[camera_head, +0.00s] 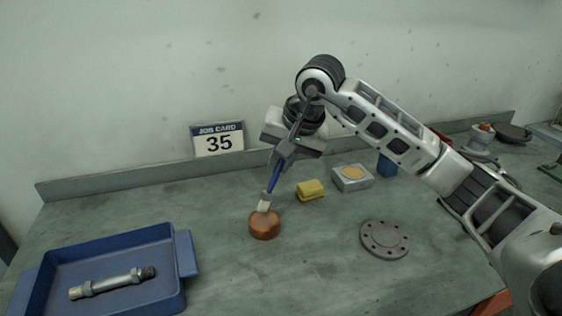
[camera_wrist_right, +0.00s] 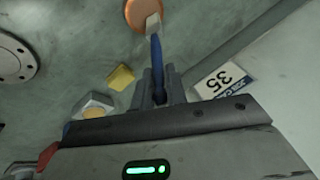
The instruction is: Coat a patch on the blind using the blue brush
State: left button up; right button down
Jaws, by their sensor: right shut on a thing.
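My right gripper (camera_head: 285,150) is shut on the blue brush (camera_head: 273,185), which hangs tilted with its pale bristle end downward. The bristle end is at the top of the round copper-brown pot (camera_head: 264,226); I cannot tell whether it dips inside. In the right wrist view the brush (camera_wrist_right: 156,65) runs from the gripper jaws (camera_wrist_right: 158,88) to the pot (camera_wrist_right: 140,12). The blind, a grey round disc with bolt holes (camera_head: 384,238), lies flat on the bench to the right of the pot. It shows partly at the left edge of the wrist view (camera_wrist_right: 14,58). My left gripper is out of view.
A yellow sponge (camera_head: 310,190) and a grey box with a tan top (camera_head: 352,177) stand behind the pot and disc. A blue tray (camera_head: 175,292) holding a metal rod (camera_head: 112,283) is at front left. A job card marked 35 (camera_head: 218,139) stands at the back. Bench between pot and disc is clear.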

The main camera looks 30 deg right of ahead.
jog(key=shift+r+p, duration=1.45)
jog(key=shift+r, duration=1)
